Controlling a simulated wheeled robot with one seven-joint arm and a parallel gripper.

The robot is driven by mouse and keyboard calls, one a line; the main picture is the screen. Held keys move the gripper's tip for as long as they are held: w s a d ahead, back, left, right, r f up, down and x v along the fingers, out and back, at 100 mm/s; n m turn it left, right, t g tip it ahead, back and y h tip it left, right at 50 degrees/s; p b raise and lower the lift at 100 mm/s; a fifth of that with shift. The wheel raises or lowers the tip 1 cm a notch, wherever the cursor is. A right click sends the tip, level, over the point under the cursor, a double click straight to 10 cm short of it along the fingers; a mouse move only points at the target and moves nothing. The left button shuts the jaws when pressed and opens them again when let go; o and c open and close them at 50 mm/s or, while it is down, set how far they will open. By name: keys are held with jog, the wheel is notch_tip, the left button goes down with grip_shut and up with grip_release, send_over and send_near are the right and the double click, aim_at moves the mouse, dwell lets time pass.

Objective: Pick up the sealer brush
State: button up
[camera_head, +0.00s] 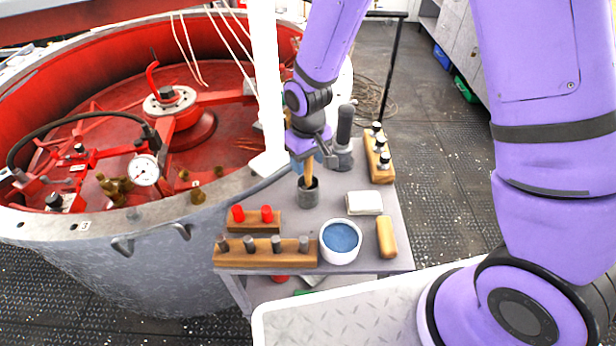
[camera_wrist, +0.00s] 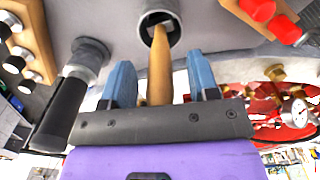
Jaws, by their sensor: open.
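A wooden handle (camera_head: 309,172), which looks like the sealer brush, stands upright in a small grey cup (camera_head: 308,196) on the cart top. Its lower end is hidden inside the cup. My gripper (camera_head: 304,163) is above the cup, pointing down. In the wrist view the handle (camera_wrist: 160,70) lies between the two blue fingers of my gripper (camera_wrist: 161,80). There is a visible gap on each side, so the jaws are open and not closed on it. The cup's opening (camera_wrist: 160,22) shows beyond the fingertips.
A black-handled tool (camera_head: 344,128) stands close behind the cup. Wooden peg blocks (camera_head: 266,257), a white bowl of blue stuff (camera_head: 341,241), a white pad (camera_head: 364,203) and a tan block (camera_head: 386,237) share the cart (camera_head: 403,253). A large red-lined vessel (camera_head: 100,235) stands left.

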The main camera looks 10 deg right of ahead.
jog(key=c, duration=1)
